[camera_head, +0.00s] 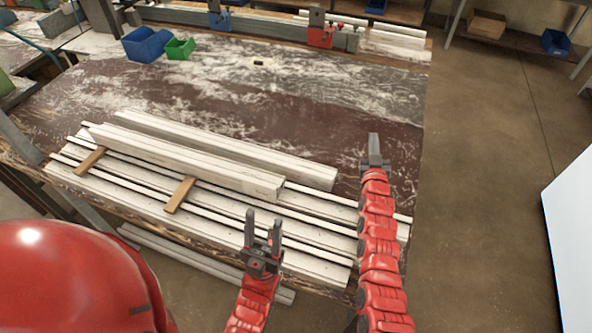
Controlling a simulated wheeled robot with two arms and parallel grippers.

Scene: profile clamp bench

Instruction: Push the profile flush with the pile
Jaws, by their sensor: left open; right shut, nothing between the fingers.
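A pile of long white profiles (310,228) lies on the near part of the bench. Two thicker white profiles lie on top of it, side by side: a front one (190,158) and a back one (240,150). The back one's right end sits further right than the front one's, so these ends are not level. My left gripper (263,219) is open and empty over the pile's near side, below the front profile's right end. My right gripper (374,138) is shut and empty, to the right of the back profile's right end and apart from it.
Two wooden strips (180,194) lie across the pile. A blue bin (146,46) and a green bin (180,48) stand at the back left. Clamps (320,34) and a rail line the back edge. The middle of the bench (300,105) is clear.

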